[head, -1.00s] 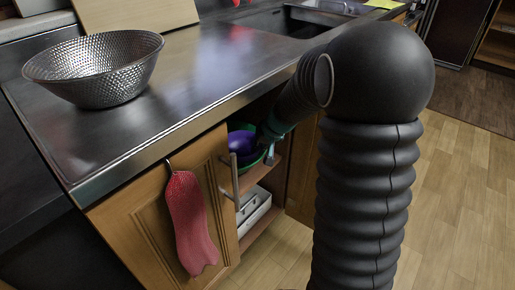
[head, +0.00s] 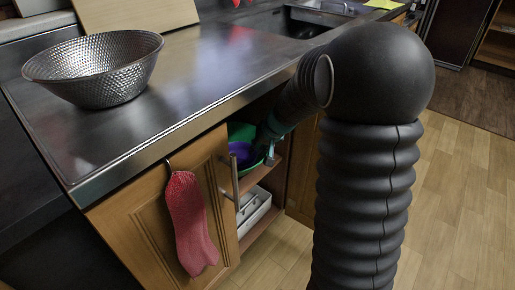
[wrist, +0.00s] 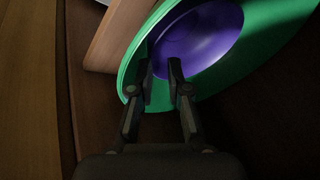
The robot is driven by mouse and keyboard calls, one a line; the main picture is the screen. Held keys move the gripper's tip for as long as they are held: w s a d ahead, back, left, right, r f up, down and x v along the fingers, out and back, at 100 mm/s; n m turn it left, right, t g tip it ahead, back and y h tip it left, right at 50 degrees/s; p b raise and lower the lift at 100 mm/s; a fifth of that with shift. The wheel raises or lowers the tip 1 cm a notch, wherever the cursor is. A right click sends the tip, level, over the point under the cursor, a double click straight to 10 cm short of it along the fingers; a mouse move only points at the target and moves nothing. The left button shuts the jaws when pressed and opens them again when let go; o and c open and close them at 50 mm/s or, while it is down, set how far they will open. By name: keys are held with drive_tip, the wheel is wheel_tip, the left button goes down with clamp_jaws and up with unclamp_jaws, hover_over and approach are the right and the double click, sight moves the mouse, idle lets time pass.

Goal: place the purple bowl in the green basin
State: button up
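The purple bowl (head: 241,153) is inside the open cabinet under the counter. In the wrist view the purple bowl (wrist: 205,38) lies within the green basin (wrist: 262,55), with green showing around it. The basin (head: 240,131) also shows in the head view, partly hidden by the cabinet door and my arm. My gripper (wrist: 160,72) is open, its two fingertips apart at the near edge of the bowl, over the basin's near side. I cannot tell whether a fingertip touches the bowl. In the head view my gripper (head: 270,150) reaches into the cabinet.
The open cabinet door (head: 150,225) carries a red mitt (head: 191,222) and a bar handle (head: 235,180). A white tray (head: 256,212) stands on the lower level. A metal colander (head: 100,75) is on the counter (head: 190,75). The floor to the right is clear.

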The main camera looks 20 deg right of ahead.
drive_tip(key=v, duration=1.1)
drive_tip(key=s+a+r+n+h, duration=0.1)
drive_tip(key=s+a+r, duration=0.1)
drive_tip(key=s, duration=1.1)
drive_tip(key=s+a+r+n+h, duration=0.1)
drive_tip(key=s+a+r+h, duration=0.1)
drive_tip(key=s, duration=1.1)
drive_tip(key=shift+a+r+n+p, duration=0.15)
drive_tip(key=shift+r+n+p, duration=0.2)
drive_tip(key=shift+r, duration=0.45)
drive_tip(key=shift+s, duration=0.1)
